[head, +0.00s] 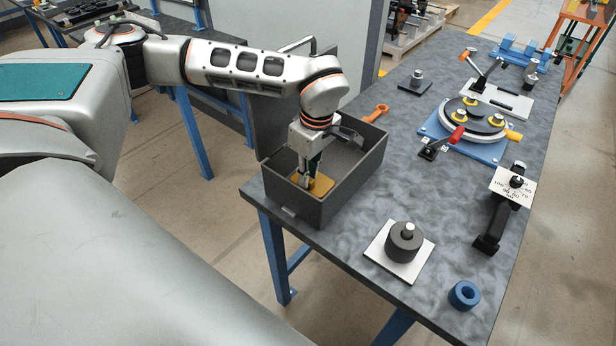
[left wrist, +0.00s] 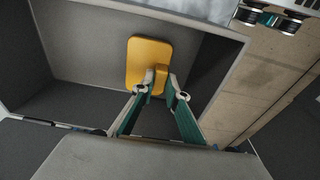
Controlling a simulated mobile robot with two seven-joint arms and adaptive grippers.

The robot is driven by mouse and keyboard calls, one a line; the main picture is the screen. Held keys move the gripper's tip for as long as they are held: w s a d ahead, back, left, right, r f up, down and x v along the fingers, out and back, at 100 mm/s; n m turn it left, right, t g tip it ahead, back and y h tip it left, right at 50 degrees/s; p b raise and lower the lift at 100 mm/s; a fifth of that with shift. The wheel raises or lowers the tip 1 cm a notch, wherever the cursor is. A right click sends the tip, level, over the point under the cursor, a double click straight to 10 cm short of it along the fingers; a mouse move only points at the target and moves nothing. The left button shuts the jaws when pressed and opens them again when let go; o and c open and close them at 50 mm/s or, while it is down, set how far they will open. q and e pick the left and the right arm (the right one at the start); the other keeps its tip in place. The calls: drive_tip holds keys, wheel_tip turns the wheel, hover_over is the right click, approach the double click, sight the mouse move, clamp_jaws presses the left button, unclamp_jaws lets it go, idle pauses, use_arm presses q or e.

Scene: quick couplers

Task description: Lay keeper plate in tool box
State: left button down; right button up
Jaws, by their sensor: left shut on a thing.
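The keeper plate is a yellow rounded plate (head: 321,185) with a small raised grip. It is inside the dark grey tool box (head: 348,198) at the table's near left corner. My left gripper (head: 309,182) reaches down into the box and is shut on the plate's grip. In the left wrist view the yellow plate (left wrist: 149,58) shows against the box floor, with my left gripper's fingers (left wrist: 163,90) on its raised part. I cannot tell whether the plate touches the floor. My right gripper is not in view.
An orange wrench-like tool (head: 376,113) lies behind the box. A dark cylinder on a white plate (head: 399,264) and a blue ring (head: 464,295) stand to the right. A blue fixture with a round disc (head: 463,140) stands farther back. The table middle is clear.

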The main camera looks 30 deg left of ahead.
sight(313, 182)
use_arm(q)
drive_tip(key=shift+f, duration=0.6)
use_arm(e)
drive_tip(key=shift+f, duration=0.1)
use_arm(q)
drive_tip(key=c, duration=2)
unclamp_jaws()
drive_tip(key=shift+f, duration=0.1)
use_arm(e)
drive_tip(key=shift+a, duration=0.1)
use_arm(q)
drive_tip(key=r, duration=0.4)
drive_tip(key=d+r, duration=0.1)
drive_tip(key=r, duration=0.3)
drive_tip(key=r+b, duration=0.1)
drive_tip(key=r, duration=0.3)
drive_tip(key=shift+d+r, duration=0.1)
drive_tip(key=shift+d, duration=0.15)
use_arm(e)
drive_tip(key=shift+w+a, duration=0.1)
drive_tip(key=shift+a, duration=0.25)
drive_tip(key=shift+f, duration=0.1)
use_arm(q)
drive_tip(key=shift+s, duration=0.1)
